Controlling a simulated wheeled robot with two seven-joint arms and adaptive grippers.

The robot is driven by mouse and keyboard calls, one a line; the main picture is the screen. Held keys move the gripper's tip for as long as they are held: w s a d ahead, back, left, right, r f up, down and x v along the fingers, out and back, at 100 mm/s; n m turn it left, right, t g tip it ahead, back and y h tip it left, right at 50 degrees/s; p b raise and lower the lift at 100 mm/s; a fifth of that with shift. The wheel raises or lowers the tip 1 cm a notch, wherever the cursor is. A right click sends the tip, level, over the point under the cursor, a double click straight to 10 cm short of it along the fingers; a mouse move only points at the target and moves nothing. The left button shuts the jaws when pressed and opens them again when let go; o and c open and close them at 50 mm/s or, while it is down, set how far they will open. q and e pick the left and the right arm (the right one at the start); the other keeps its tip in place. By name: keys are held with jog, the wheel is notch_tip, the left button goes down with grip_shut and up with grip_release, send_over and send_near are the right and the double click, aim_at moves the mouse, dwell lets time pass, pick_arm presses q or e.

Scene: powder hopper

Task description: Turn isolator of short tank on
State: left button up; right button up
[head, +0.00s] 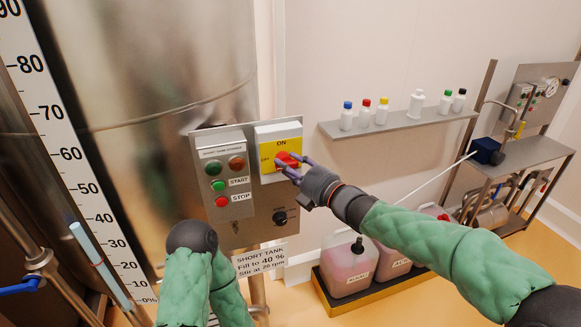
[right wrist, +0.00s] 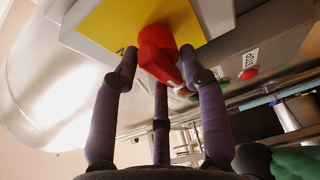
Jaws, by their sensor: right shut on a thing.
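The isolator is a yellow and white box (head: 278,138) marked ON, with a red rotary handle (head: 286,160), at the upper right of the short tank's steel control panel (head: 255,212). My right gripper (head: 292,168) reaches it from the right and is shut on the red handle. In the right wrist view the red handle (right wrist: 158,52) sits between the purple fingers (right wrist: 155,80) against the yellow plate (right wrist: 110,25). The handle's exact angle is partly hidden by the fingers. My left arm's green sleeve shows at the bottom, but its gripper is not visible.
Left of the isolator is a stirrer box (head: 224,172) with START and STOP buttons. A black knob (head: 280,217) is below. A shelf (head: 395,126) with several small bottles is on the wall. Pink jugs (head: 346,265) stand in a floor tray. A steel trolley (head: 535,150) is at right.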

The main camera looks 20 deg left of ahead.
jog(key=shift+m+b, duration=0.4)
jog(key=shift+b, duration=0.2)
jog(key=shift+d+m+t+h+b, duration=0.1)
jog(key=shift+m+t+h+b, duration=0.3)
jog(key=shift+m+t+b, duration=2.1)
jog(key=shift+d+m+t+h+b, duration=0.1)
jog(key=shift+m+t+h+b, duration=0.35)
jog(key=shift+m+b, duration=4)
jog(key=shift+m+t+h+b, duration=0.35)
jog(key=shift+m+t+b, duration=1.2)
jog(key=shift+m+b, duration=1.95)
jog(key=shift+m, duration=0.45)
jog(key=o, duration=0.9)
jog(key=shift+c, duration=0.2)
jog(key=shift+f, duration=0.15)
jog(key=shift+a+f, duration=0.1)
jog(key=shift+f, duration=0.05)
jog(key=shift+f, duration=0.1)
